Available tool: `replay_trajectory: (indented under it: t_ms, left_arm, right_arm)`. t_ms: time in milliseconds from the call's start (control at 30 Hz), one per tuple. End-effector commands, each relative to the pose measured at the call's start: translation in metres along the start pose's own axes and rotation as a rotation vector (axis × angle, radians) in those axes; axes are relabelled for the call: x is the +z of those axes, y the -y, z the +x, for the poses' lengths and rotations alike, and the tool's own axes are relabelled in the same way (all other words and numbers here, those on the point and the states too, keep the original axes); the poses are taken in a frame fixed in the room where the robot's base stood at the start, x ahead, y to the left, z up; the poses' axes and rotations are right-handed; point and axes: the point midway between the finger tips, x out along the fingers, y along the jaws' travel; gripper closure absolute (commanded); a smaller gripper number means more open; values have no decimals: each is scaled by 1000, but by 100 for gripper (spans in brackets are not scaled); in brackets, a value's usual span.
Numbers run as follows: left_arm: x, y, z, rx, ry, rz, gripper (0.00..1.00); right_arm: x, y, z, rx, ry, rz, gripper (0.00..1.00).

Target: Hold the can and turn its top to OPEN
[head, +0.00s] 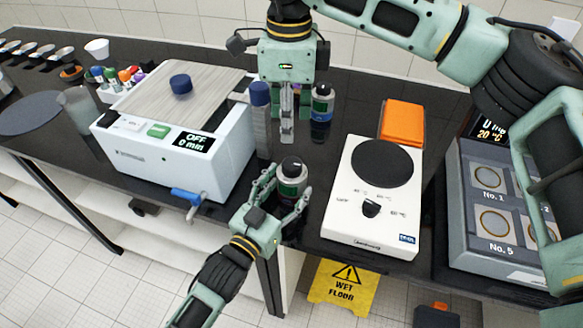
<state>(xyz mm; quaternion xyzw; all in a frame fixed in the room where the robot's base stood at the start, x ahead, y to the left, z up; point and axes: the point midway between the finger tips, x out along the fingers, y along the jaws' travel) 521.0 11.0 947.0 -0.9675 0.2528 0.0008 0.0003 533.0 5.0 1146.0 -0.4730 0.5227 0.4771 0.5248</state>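A can (292,187) with a dark round top and a green and pale band is at the front edge of the black bench, below the middle of the head view. My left gripper (286,199) reaches it from the lower left, with one finger on each side, and appears shut on its body. Its lower part is dark and partly hidden by the fingers. My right gripper (287,136) hangs fingers-down above and behind this can, apart from it. Its fingers overlap in this view, so their opening is unclear. The marking on the can's top is too small to read.
A similar dark-topped can (322,104) stands right of my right gripper. A blue-capped bottle (260,115) stands left. The white shaker box (170,155) reads OFF. A white device with a black plate (372,205), an orange block (402,121) and a grey sieve case (490,255) are right.

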Motion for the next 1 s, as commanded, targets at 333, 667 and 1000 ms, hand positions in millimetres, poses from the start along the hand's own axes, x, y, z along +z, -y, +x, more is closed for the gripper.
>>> replay_trajectory:
  t_ms: [333,667,1000]
  left_arm:
    - [0,0,0,0,-1,0,25]
    - [1,0,-30,0,3,0,25]
    - [1,0,-100,1,3,0,25]
  right_arm:
    - [0,0,0,0,0,0,56]
    - [0,0,0,0,0,0,56]
    - [0,0,0,0,0,0,56]
